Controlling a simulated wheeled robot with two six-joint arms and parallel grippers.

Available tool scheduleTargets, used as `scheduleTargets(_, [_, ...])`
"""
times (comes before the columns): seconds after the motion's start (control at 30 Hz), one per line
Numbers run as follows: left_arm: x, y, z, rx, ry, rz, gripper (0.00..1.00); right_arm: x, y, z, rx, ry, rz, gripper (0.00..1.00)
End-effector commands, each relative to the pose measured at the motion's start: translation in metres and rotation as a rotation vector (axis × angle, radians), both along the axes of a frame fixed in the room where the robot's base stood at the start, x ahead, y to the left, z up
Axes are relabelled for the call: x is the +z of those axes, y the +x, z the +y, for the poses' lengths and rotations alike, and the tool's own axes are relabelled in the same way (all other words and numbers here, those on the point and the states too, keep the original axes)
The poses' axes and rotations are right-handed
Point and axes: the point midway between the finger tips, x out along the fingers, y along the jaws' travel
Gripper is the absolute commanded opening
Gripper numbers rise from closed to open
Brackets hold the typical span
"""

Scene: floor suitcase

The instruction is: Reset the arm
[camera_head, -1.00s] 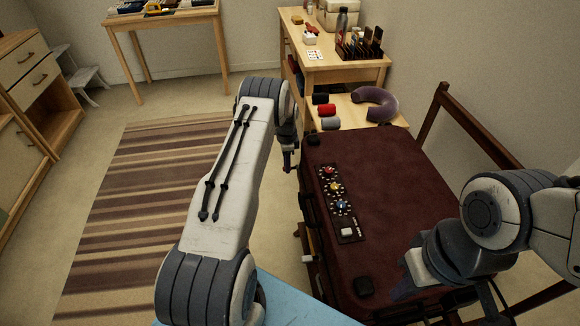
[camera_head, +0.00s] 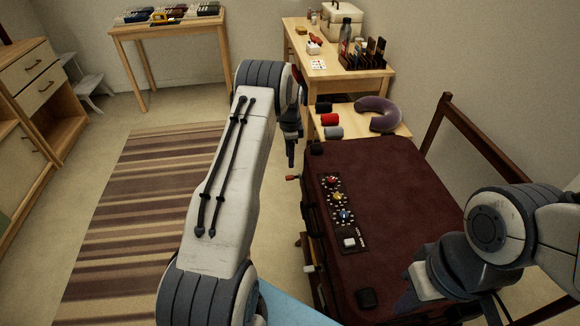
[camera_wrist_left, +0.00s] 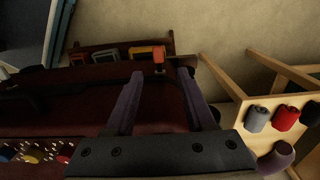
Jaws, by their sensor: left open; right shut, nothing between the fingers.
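My left arm reaches forward in the head view, and its gripper (camera_head: 291,150) hangs past the left edge of the dark red suitcase (camera_head: 400,215). In the left wrist view the two purple-grey fingers of my left gripper (camera_wrist_left: 163,78) are spread with a gap between them and nothing held. A small red-tipped part (camera_head: 292,178) sticks out at the suitcase's left side, below the gripper and apart from it. My right gripper (camera_head: 404,302) is low over the suitcase's near right part, with its fingers mostly hidden by its wrist.
The suitcase top carries a dial panel (camera_head: 340,210) with a white switch. Behind it, a low wooden shelf (camera_head: 349,113) holds rolled items and a neck pillow (camera_head: 379,114). A wooden rack rail (camera_head: 480,135) runs along the right. The striped rug (camera_head: 135,220) at left is clear.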

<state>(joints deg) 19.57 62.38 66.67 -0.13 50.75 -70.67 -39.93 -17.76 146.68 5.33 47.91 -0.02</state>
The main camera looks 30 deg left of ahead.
Motion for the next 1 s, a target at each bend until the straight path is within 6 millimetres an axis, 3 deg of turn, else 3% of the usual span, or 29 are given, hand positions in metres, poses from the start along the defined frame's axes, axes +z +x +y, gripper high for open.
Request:
scheduleTargets(0.2, [0.021,0.000,0.000,-0.001,0.000,0.000,0.55,-0.001,0.000,0.000,0.000,0.000,0.000,0.00])
scheduleTargets(0.77, [0.023,0.000,-0.002,-0.001,0.000,0.000,0.55,0.000,0.000,0.000,0.000,0.000,0.000,0.00])
scheduleTargets(0.87, [0.037,0.002,-0.017,0.002,0.000,-0.004,0.55,0.002,0.000,0.000,0.000,0.000,0.000,0.00])
scheduleTargets(1.0, [0.082,-0.003,-0.076,0.016,-0.006,-0.013,0.55,0.011,0.000,0.000,0.000,0.000,0.000,0.00])
